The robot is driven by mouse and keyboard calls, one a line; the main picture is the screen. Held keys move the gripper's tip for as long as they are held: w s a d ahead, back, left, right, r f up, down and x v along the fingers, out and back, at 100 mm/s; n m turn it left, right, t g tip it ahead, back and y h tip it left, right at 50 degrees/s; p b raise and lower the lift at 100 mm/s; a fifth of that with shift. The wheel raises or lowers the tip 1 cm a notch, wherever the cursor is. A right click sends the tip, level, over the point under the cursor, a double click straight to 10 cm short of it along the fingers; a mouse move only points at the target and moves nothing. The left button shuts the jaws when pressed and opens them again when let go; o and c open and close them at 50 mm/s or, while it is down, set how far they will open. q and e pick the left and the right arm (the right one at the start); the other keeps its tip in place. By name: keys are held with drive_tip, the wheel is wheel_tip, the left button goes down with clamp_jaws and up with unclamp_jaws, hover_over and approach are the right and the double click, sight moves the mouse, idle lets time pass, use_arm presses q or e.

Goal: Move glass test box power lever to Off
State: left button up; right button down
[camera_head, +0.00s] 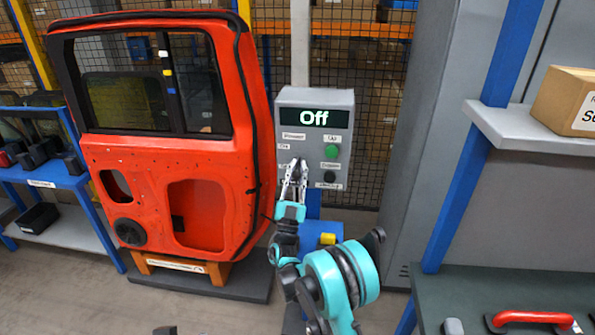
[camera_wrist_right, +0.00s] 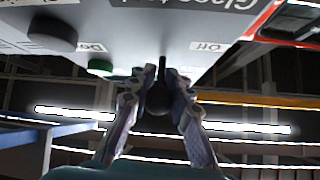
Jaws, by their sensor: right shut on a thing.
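The grey glass test box (camera_head: 342,97) stands right of the red door in the head view. Its display (camera_head: 314,117) reads Off. My right gripper (camera_head: 295,166) is at the left part of the box's front panel and covers the power lever there. In the right wrist view the gripper (camera_wrist_right: 160,84) has its two fingers on either side of the dark lever (camera_wrist_right: 159,98), which has a rounded end, and is shut on it. An Off label (camera_wrist_right: 210,46) is beside the lever in that view. My left gripper does not show.
A green button (camera_head: 331,151) and a black knob (camera_head: 330,176) are on the panel, right of my gripper. The red car door (camera_head: 217,170) stands close on the left. A grey cabinet (camera_head: 408,150) and blue-framed shelf post (camera_head: 478,150) are on the right.

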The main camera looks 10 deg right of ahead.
idle(0.5)
drive_tip(key=c, duration=1.4)
unclamp_jaws()
drive_tip(key=shift+o, duration=0.2)
drive_tip(key=v, duration=1.2)
drive_tip(key=shift+w+f, duration=0.1)
drive_tip(key=shift+w, duration=0.1)
